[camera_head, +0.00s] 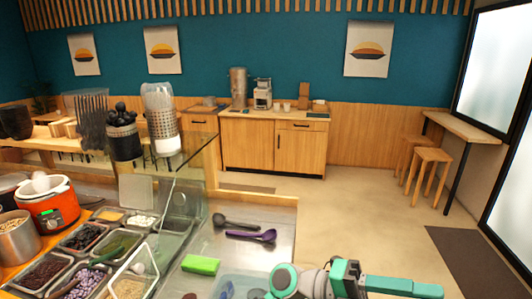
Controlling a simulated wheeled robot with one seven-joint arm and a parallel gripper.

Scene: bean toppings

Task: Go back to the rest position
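My teal and grey arm shows at the bottom right of the head view, in front of the counter's right end. My gripper (425,289) seems to be the teal end pointing right, cut by the lower edge. Its fingers cannot be told apart, and I see nothing held there. A purple spoon (252,236) and a dark ladle (234,222) lie on the steel counter (278,222), apart from my arm. A green block (201,265) lies to the left.
Floor (370,215) is open beyond the counter. Wooden stools (430,168) stand at right; a wooden cabinet (274,145) stands at the back.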

